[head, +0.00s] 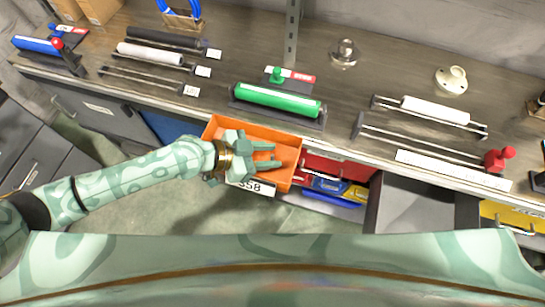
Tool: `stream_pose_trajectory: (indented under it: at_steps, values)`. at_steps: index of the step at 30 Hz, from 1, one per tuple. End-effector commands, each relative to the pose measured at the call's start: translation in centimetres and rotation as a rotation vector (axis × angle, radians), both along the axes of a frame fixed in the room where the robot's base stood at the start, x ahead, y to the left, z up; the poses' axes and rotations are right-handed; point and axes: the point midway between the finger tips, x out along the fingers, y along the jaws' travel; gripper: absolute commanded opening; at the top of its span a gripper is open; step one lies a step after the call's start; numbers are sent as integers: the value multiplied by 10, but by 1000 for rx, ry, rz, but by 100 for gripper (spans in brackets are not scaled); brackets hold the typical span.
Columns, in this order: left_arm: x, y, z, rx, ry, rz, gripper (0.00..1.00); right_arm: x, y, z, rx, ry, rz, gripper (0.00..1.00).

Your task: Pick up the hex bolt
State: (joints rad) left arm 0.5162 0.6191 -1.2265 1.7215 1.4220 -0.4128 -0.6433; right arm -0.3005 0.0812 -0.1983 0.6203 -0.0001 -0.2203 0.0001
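I cannot make out a hex bolt for certain. A small silver metal piece (344,54) with an upright stud on a round base stands on the back of the workbench; I cannot tell if it is the bolt. My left gripper (277,156) is over an open orange drawer (278,119) at the front of the bench, its fingers pointing right and spread apart with nothing visible between them. The gripper hides part of the drawer's inside, and I see no bolt there. My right gripper is not in view.
The workbench (225,70) holds a green roller (277,101), a white roller (435,110), several rods at the left, a cream round fitting (451,80) and a red clamp (497,159). An open grey drawer (415,205) juts out at the right. A metal post (292,35) stands behind.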

Motion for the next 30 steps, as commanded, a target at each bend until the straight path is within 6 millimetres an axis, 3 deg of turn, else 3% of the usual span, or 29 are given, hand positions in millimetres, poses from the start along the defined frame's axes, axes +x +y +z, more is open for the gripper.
stream_pose_trajectory:
  at_steps: [4, 8, 22, 27, 30]
  values:
    - [0, 0, 0, 1, 0, 0, 34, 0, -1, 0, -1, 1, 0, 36]
    - [0, 1, 0, 0, 0, 0, 0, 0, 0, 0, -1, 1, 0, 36]
    - [0, 1, 7, 0, -1, 0, 0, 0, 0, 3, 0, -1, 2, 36]
    - [0, 1, 33, 0, -4, -2, 0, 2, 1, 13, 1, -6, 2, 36]
    - [-14, 10, 55, 1, -2, -2, 0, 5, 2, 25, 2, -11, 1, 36]
